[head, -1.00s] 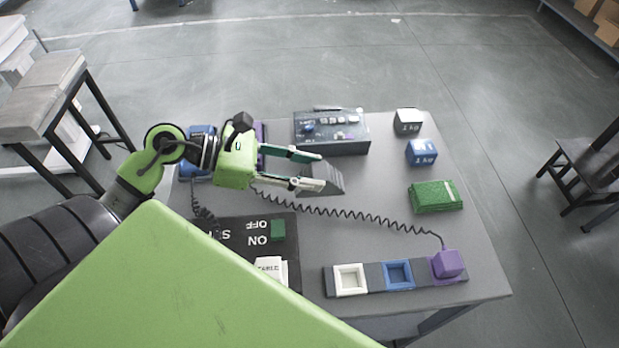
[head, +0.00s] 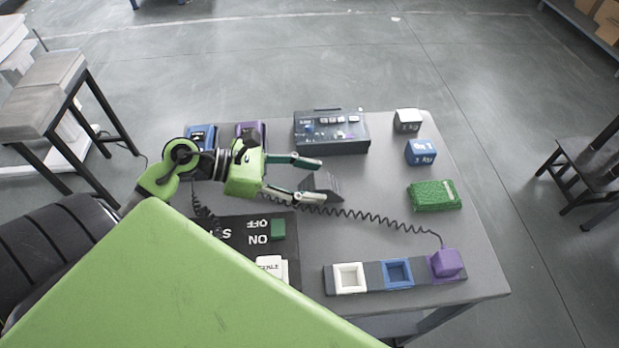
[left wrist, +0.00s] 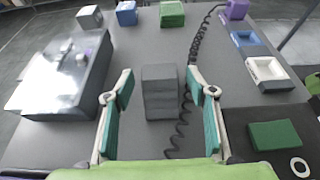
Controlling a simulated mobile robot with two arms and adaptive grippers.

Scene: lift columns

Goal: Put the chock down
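The chock (head: 322,187) is a dark grey wedge resting on the grey table, close to the black coiled cord. In the left wrist view, the chock (left wrist: 162,98) stands just ahead of the fingers, with its stepped or ridged face towards me. My left gripper (head: 316,180) is open, its two fingers spread to either side of the chock's near end. A gap shows on the left side of the chock; the right finger is closer to it. My right gripper is not in view.
A dark control box (head: 332,134) stands behind the chock. White (head: 407,121) and blue (head: 420,152) blocks and a green pad (head: 434,195) lie to the right. A tray with square sockets (head: 372,279) sits in front, holding a purple block (head: 447,263). A black ON/OFF panel (head: 246,234) lies at front left.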

